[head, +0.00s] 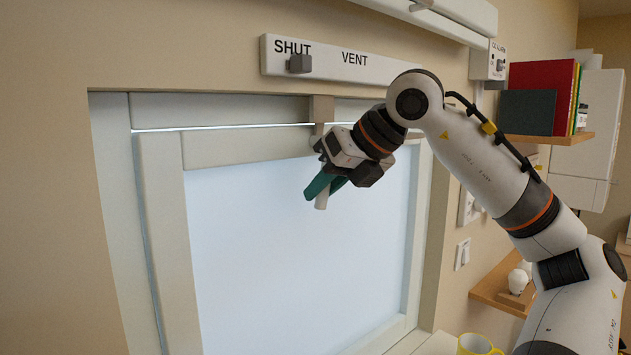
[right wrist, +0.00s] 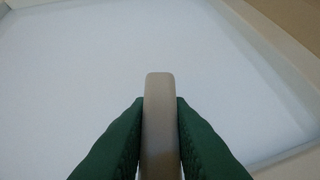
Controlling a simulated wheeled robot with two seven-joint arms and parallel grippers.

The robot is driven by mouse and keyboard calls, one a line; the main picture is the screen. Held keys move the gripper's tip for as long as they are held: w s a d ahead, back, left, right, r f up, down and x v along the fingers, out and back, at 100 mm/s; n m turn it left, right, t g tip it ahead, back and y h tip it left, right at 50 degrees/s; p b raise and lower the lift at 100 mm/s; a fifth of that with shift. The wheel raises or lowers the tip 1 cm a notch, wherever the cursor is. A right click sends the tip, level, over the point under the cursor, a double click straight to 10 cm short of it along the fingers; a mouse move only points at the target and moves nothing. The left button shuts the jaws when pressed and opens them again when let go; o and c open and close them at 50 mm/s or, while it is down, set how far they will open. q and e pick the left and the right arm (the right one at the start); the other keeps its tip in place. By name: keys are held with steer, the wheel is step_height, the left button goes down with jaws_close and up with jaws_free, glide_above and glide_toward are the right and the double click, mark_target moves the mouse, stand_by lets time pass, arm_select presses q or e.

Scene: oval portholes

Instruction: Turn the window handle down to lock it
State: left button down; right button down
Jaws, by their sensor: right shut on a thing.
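The window (head: 270,240) has a pale frame and a frosted pane, and fills the middle of the head view. A thin bright gap runs along the top and left of its sash. My right gripper (head: 322,190) is shut on the beige window handle (head: 321,201), with its green fingers on both sides of it. The handle's lower end points down in the head view. The right wrist view shows the handle (right wrist: 160,110) upright between the green fingers (right wrist: 160,135). The handle's pivot is hidden behind my gripper. My left gripper is not in view.
Above the window, a white strip marked SHUT and VENT (head: 350,58) carries a grey slider (head: 299,64) under SHUT. Shelves with books (head: 540,95) stand at the right, behind my arm. A yellow mug (head: 476,345) is at the bottom.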

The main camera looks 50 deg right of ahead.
steer(key=shift+s+d+n+h, duration=0.15)
steer(key=shift+d+n+h, duration=0.35)
steer(key=shift+d+h, duration=0.4)
steer(key=shift+g, duration=0.3)
steer(key=c, duration=1.3)
jaws_free()
steer(key=shift+s+a, duration=0.1)
steer(key=b+v, duration=0.2)
steer(key=v, duration=1)
steer(key=shift+a+b, duration=0.1)
steer(key=shift+b, duration=0.2)
steer(key=shift+f, duration=0.1)
